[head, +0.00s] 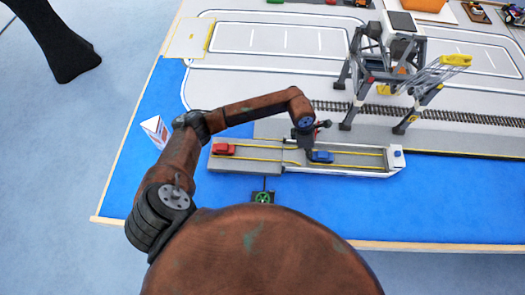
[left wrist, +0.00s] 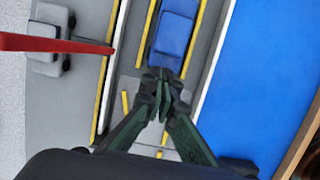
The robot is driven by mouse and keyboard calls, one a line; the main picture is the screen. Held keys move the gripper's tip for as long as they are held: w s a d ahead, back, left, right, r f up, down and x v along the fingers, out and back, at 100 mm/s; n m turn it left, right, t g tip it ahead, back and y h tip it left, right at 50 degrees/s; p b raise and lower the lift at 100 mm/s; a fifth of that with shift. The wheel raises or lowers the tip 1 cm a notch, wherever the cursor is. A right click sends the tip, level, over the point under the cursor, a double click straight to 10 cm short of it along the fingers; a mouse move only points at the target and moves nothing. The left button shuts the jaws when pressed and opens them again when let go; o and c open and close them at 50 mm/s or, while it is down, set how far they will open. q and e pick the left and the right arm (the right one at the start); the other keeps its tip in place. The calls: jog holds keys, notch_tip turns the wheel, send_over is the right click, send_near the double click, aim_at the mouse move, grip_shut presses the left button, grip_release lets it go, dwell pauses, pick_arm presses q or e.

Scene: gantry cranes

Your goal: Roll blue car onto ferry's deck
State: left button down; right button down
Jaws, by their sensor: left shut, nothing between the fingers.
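The blue car (head: 321,157) stands in a yellow-lined lane on the ferry's deck (head: 360,160), right of the deck's left end. In the left wrist view the blue car (left wrist: 174,35) lies between two yellow lines. My left gripper (head: 305,146) is over the deck at the car's left end. In the left wrist view its fingertips (left wrist: 163,92) are together and empty, close behind the car's near end; whether they touch it I cannot tell. My right gripper is not in view.
A red car (head: 224,149) stands on the grey ramp section left of the ferry. A red barrier arm (left wrist: 50,43) reaches in beside the lane. A gantry crane (head: 385,70) and railway track (head: 450,115) stand behind. A green wheel (head: 262,197) sits in front.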

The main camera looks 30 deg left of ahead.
aim_at(327, 154)
pick_arm(q)
jog(key=shift+w+d+f+b, duration=0.1)
jog(key=shift+w+d+b, duration=0.5)
jog(key=shift+d, duration=0.65)
jog(key=shift+w+d+r+b, duration=0.1)
jog(key=shift+w+d+b, duration=0.35)
jog(key=shift+w+d, duration=0.55)
jog(key=shift+w+d+f+b, duration=0.1)
jog(key=shift+w+d+b, duration=0.4)
jog(key=shift+d, duration=0.95)
jog(key=shift+s, duration=0.1)
jog(key=shift+a, duration=0.1)
jog(key=shift+s+a+r+p, duration=0.3)
jog(key=shift+a+r+p, duration=0.05)
jog(key=shift+a+r, duration=0.1)
jog(key=w+d+p+v, duration=0.1)
jog(key=d+p+v, duration=0.1)
jog(key=p+v, duration=0.3)
jog(key=shift+v, duration=2.45)
jog(key=shift+w+d, duration=0.1)
